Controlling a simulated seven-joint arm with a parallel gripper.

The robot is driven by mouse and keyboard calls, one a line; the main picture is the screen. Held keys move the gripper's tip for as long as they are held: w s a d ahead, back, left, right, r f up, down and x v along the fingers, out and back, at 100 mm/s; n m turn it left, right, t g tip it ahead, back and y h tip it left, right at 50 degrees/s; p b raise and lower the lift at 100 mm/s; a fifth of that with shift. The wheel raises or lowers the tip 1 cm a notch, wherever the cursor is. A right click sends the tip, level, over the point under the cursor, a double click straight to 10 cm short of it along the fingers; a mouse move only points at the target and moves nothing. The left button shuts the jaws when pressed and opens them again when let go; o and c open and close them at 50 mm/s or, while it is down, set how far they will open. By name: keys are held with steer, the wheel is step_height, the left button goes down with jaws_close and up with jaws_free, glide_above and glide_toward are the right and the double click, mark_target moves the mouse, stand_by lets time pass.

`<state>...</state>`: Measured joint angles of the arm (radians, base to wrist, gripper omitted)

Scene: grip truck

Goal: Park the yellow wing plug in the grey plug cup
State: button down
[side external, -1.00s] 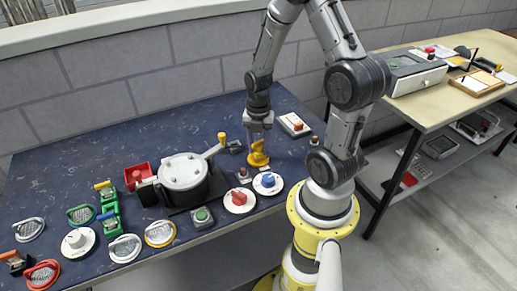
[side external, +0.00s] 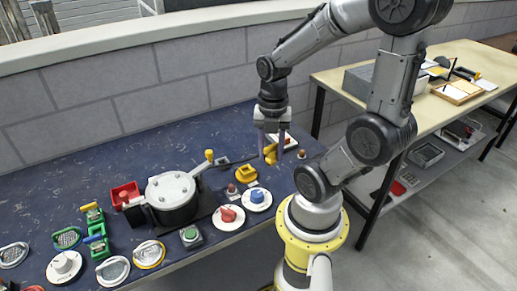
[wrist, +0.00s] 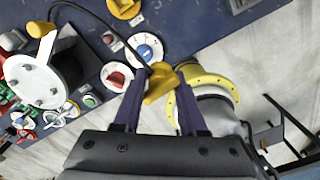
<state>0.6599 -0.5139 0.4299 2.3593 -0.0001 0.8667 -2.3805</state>
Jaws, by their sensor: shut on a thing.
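The yellow wing plug (side external: 270,153) is between the fingers of my gripper (side external: 271,151), which is shut on it, raised above the table. The plug (wrist: 160,82) also shows between my fingertips (wrist: 164,76) in the wrist view, and a black cable runs close to it. A yellow square holder (side external: 246,173) sits on the table below and left of the plug, apart from it. A small grey piece (side external: 222,163) beside the yellow-knobbed lever may be the grey plug cup; it is too small to be sure.
A round silver-lidded pot (side external: 171,189) with a yellow-knobbed lever (side external: 209,156) stands left of my gripper. A blue dial (side external: 258,198), a red dial (side external: 229,216) and a green button box (side external: 191,236) line the front edge. A white panel (side external: 286,140) lies behind my gripper.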

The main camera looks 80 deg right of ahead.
steer(key=w+d+m, duration=0.1)
steer(key=w+d, duration=0.4)
steer(key=w, duration=0.3)
steer(key=w+d+m, duration=0.1)
steer(key=w+d, duration=0.4)
steer(key=w, duration=0.3)
steer(key=shift+w+a+f, duration=0.1)
steer(key=shift+w+f, duration=0.25)
steer(key=shift+f, duration=1.3)
steer(key=shift+w+a+f, duration=0.1)
steer(key=shift+w+f, duration=0.2)
steer(key=shift+f, duration=1.4)
steer(key=shift+w+f, duration=0.35)
steer(key=shift+f, duration=1.3)
steer(key=shift+f, duration=1.45)
steer(key=shift+c, duration=0.3)
jaws_free()
